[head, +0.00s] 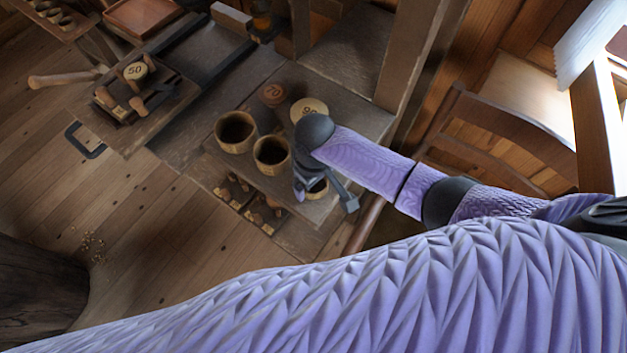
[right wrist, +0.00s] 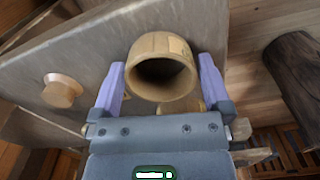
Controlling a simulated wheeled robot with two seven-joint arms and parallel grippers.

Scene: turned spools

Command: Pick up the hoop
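Several round, hollow wooden pieces stand on the grey bench; I cannot tell for certain which is the hoop. In the head view there is a large one (head: 236,132), a second (head: 271,155) beside it, and a third (head: 317,190) partly hidden by my right gripper (head: 325,189). In the right wrist view a hollow wooden ring (right wrist: 160,46) with a dark opening shows between the spread fingers of that gripper (right wrist: 161,75). Gaps appear beside the ring, so the fingers look open and not closed on it. My left gripper is not in view.
A wooden post (head: 420,55) rises at the bench's right. A tray (head: 145,95) with a piece marked 50 is at left. Wooden floor (head: 130,220) lies open in front.

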